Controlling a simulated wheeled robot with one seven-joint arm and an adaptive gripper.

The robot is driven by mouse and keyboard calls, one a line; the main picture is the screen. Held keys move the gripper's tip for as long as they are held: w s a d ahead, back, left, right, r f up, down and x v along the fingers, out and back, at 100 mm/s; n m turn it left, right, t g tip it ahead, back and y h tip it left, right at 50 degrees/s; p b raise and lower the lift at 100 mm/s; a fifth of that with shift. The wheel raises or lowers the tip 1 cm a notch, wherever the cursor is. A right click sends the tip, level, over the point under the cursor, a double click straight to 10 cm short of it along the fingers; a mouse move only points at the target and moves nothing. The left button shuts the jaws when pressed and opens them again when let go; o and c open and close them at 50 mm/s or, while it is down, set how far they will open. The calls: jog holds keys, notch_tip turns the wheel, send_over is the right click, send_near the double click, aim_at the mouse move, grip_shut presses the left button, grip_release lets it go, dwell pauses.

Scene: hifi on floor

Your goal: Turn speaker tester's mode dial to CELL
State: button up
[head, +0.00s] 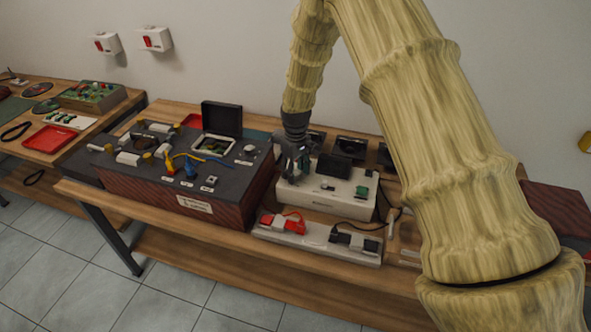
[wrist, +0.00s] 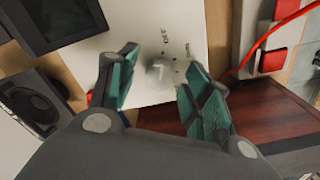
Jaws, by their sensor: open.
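The speaker tester (head: 332,200) is a white box on the bench in the head view, with a dark screen at its back. Its pale panel (wrist: 125,20) fills the upper middle of the wrist view. The round grey mode dial (wrist: 160,74) has a light mark; which label it points at is unclear. One printed label beside it seems to read OFF; another is too small to read. My gripper (wrist: 161,62) is open, with its green-padded fingers on either side of the dial. I cannot tell whether they touch it. In the head view my gripper (head: 292,170) hides the dial.
A strip with red and black clips (head: 318,238) lies in front of the tester. A large dark box with parts on top (head: 235,215) stands close on the left. Small dark speakers (head: 350,147) stand behind. A red cable (wrist: 275,38) runs at upper right in the wrist view.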

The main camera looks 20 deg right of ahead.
jog(key=c, duration=1.1)
jog(key=shift+o, duration=0.2)
jog(key=shift+m, duration=0.4)
jog(key=m, duration=0.8)
jog(key=shift+w+m, duration=0.1)
jog(key=shift+m, duration=0.2)
jog(key=m, duration=0.4)
jog(key=shift+r+p, duration=0.1)
jog(key=shift+p, duration=0.3)
jog(key=shift+d+m, duration=0.1)
jog(key=shift+m, duration=2)
